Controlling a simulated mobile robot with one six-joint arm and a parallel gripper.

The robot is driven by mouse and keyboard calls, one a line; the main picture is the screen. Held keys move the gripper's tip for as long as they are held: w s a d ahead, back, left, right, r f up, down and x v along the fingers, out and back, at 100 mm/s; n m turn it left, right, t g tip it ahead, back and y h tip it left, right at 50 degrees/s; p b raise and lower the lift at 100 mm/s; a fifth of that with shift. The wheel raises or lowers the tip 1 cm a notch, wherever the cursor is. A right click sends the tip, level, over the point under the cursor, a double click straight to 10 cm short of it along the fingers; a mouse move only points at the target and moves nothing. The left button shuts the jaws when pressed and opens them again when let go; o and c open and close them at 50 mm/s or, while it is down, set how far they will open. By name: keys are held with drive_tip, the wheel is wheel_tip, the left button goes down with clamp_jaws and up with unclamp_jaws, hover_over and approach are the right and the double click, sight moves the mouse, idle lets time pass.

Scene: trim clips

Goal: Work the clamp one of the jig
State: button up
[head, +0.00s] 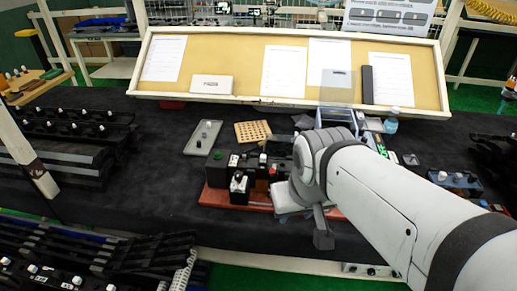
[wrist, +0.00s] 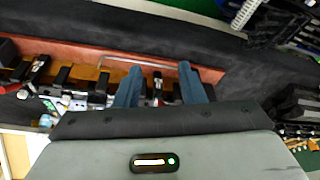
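The jig (head: 213,197) is a reddish-brown base on the dark table, carrying black blocks and small clamps. Its right part is hidden behind my arm in the head view. In the wrist view the jig's base (wrist: 95,60) runs across the top, with several black blocks along it. I cannot tell which is clamp one. My gripper (wrist: 158,78) is open, its two blue fingers apart over the jig. Contact with the clamp cannot be told.
A grey tray (head: 203,137) and a tan perforated block (head: 252,131) lie behind the jig. A tilted board with papers (head: 225,65) stands at the back. Black racks (head: 65,140) stand at the left. The dark table between racks and jig is clear.

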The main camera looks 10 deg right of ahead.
drive_tip(key=m+g+y+b, duration=0.1)
drive_tip(key=m+g, duration=0.2)
drive_tip(key=m, duration=0.3)
hover_over(273, 174)
wheel_tip(273, 174, down, 2)
drive_tip(key=f, duration=0.7)
drive_tip(key=shift+w+f+p, duration=0.25)
drive_tip(key=shift+f+p, duration=0.05)
drive_tip(key=shift+f, duration=0.05)
clamp_jaws()
